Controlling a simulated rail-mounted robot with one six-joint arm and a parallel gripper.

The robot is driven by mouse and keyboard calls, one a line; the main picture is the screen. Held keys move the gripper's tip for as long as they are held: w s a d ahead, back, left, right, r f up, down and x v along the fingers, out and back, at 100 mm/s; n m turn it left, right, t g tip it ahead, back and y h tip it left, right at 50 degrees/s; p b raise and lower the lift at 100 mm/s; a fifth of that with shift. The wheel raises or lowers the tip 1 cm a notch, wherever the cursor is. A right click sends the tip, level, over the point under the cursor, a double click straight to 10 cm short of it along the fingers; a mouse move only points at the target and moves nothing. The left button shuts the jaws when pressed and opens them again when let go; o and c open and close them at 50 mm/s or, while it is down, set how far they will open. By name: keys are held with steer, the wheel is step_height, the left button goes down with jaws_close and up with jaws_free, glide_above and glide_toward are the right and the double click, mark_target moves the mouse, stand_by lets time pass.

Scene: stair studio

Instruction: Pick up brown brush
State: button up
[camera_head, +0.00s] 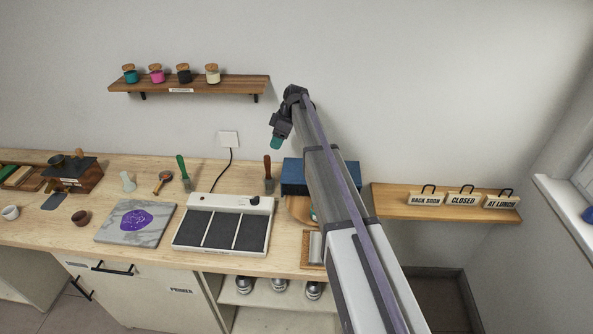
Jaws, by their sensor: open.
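A brown-handled tool (267,172), which looks like the brown brush, stands upright behind the right end of the white device with dark panels (181,240). Its lower end is dark, and its bristles cannot be made out. My gripper (275,144) is in the air above and slightly right of it in the picture, pointing down with its teal tip. It is open and apart from the brush. The gap between the fingers is too small to make out.
A blue box (293,176) is close on the right, partly behind my arm. A black cord (226,172) runs from the wall socket (228,139). A jar shelf (190,84) hangs above.

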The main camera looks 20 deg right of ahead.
step_height(320, 180, down, 6)
steer(key=a+n+b, duration=0.1)
steer(key=a+b, duration=0.1)
steer(key=b, duration=0.3)
steer(key=shift+a+r+n+b, duration=0.25)
steer(key=shift+a+n+b, duration=0.05)
steer(key=shift+a, duration=0.05)
steer(key=b, duration=0.5)
glide_above(266, 174)
step_height(266, 174, down, 5)
steer(key=shift+w+r, duration=0.15)
steer(key=shift+r, duration=0.05)
steer(key=shift+r+p, duration=0.25)
steer(key=shift+p, duration=0.15)
jaws_close()
